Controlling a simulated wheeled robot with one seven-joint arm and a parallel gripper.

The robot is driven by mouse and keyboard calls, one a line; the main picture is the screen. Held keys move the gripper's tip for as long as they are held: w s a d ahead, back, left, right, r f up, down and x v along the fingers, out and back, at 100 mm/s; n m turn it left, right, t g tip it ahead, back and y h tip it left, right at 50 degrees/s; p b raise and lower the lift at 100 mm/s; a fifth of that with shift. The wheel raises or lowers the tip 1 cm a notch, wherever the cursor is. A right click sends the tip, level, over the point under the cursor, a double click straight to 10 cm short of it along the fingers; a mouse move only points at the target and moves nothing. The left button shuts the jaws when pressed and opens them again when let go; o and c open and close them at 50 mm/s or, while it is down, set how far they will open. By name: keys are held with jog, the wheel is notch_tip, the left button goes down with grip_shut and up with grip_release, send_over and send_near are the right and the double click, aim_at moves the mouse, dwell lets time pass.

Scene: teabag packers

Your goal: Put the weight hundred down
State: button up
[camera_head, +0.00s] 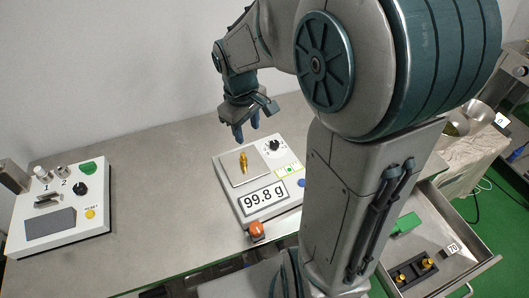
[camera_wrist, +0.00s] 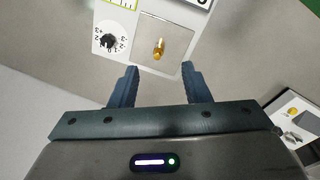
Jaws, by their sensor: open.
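The brass weight (camera_head: 243,161) stands on the square metal plate (camera_head: 235,178) of the white scale (camera_head: 262,212). The scale's display reads 99.8 g. In the wrist view the weight (camera_wrist: 159,48) shows on the plate (camera_wrist: 176,35), beyond my fingertips. My gripper (camera_head: 245,135) is above and behind the scale in the head view. In the wrist view its two blue fingers (camera_wrist: 160,82) are apart with nothing between them. The gripper is clear of the weight.
A white control box (camera_head: 62,212) with knobs and buttons stands at the left of the grey table (camera_head: 170,165). An open drawer (camera_head: 480,262) at the lower right holds a black block (camera_head: 408,273) with brass weights and a green piece (camera_head: 406,224). The table between box and scale is clear.

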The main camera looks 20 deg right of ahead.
jog(key=s+r+m+t, duration=0.2)
jog(key=s+r+m, duration=0.2)
jog(key=s, duration=1)
jog(key=shift+s+r+m+t+y, duration=0.15)
jog(key=shift+m+t+y, duration=0.2)
jog(key=shift+m, duration=0.55)
jog(key=shift+c, duration=0.7)
dwell(1.0)
